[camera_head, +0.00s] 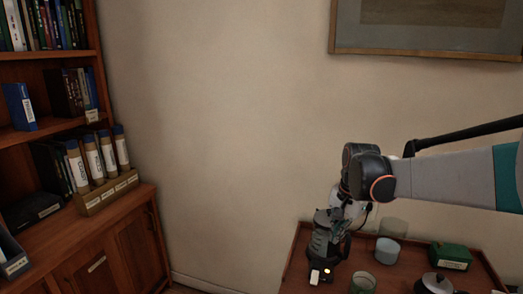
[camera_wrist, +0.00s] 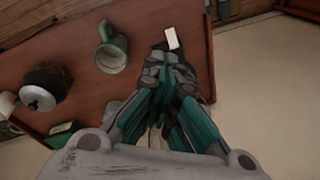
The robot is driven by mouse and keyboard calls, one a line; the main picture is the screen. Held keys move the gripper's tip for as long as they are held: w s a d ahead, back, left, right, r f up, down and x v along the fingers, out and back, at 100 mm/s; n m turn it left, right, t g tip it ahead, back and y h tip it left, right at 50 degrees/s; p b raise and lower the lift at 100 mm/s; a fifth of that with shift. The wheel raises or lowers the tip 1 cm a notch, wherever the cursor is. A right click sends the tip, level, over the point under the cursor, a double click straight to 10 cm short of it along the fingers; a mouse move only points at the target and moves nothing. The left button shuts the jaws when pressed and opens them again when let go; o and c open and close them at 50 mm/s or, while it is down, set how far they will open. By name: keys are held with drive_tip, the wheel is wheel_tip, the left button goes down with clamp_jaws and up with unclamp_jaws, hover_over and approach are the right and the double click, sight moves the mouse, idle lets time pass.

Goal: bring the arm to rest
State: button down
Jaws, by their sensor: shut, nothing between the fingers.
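My gripper (camera_head: 318,268) hangs from my arm at the right of the head view, pointing down at the left part of a reddish-brown wooden table or tray (camera_head: 325,288). In the wrist view my gripper (camera_wrist: 168,62) has its green and grey fingers together, with nothing between them. A small dark thing with a white face (camera_wrist: 171,38) lies just beyond the fingertips. I cannot tell whether the fingertips touch it.
A green mug (camera_wrist: 112,52), a dark pot with a metal lid (camera_wrist: 42,97) and a green box (camera_head: 451,256) stand on the wooden surface. A light cup (camera_head: 388,250) stands near the wall. A bookcase (camera_head: 125,215) fills the left; a framed picture (camera_head: 430,40) hangs above.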

drive_tip(key=s+a+r+n+t, duration=0.15)
drive_tip(key=s+r+n, duration=0.35)
drive_tip(key=s, duration=0.9)
drive_tip(key=s+f+n+t, duration=0.2)
drive_tip(key=s+n+t, duration=0.2)
drive_tip(key=s, duration=0.8)
drive_tip(key=shift+s+a+n+h, duration=0.15)
drive_tip(key=shift+n+h, duration=0.15)
